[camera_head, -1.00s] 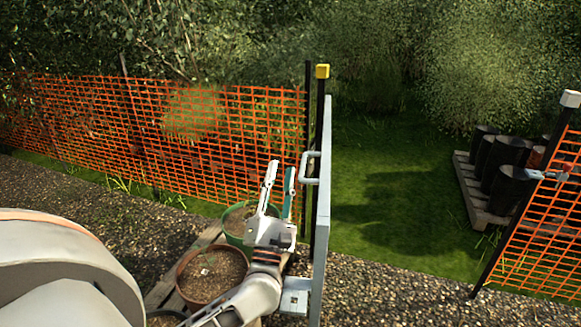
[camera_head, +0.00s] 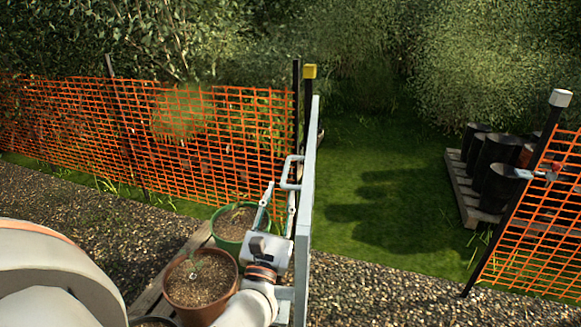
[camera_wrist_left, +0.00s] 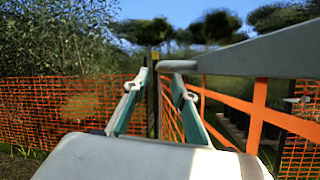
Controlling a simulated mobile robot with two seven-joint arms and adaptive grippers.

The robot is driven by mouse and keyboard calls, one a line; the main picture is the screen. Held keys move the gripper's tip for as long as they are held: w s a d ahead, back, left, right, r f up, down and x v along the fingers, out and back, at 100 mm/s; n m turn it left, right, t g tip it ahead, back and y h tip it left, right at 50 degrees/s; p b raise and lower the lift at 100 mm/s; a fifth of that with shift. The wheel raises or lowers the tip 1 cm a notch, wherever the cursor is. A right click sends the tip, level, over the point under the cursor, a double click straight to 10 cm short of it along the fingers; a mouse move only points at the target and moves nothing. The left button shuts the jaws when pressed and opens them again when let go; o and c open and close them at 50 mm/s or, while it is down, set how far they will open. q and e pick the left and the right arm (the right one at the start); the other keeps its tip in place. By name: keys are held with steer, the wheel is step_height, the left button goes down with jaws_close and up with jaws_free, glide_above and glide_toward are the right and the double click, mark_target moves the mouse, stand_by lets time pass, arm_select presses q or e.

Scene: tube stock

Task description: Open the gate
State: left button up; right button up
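The gate (camera_head: 308,180) is a pale grey panel seen almost edge-on in the head view, swung away from the opening. Its U-shaped grey handle (camera_head: 291,172) faces left. My left gripper (camera_head: 277,196) is close to the gate's left face, just below and in front of the handle. Its two fingers are spread with nothing seen between them. In the left wrist view, the open fingers (camera_wrist_left: 158,78) point ahead, and the gate's grey top rail (camera_wrist_left: 265,52) runs along the right, with orange mesh below. Whether the right-hand finger touches the gate is unclear. My right gripper is out of view.
Orange mesh fence (camera_head: 215,140) runs left of the gate. A green pot (camera_head: 232,225) and a brown pot (camera_head: 200,285) stand near my left arm. The opening over grass is clear up to the right post (camera_head: 515,190). Black pots (camera_head: 494,165) stand on a pallet beyond.

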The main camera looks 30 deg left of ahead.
mark_target(286, 168)
arm_select(q)
steer(key=p+x, duration=0.1)
steer(key=x, duration=0.5)
steer(key=shift+w+r+p, duration=0.1)
steer(key=shift+r+p, duration=0.05)
steer(key=shift+p, duration=0.2)
steer(key=shift+w+a+r, duration=0.2)
steer(key=shift+w+a, duration=0.05)
steer(key=shift+w, duration=0.35)
jaws_close()
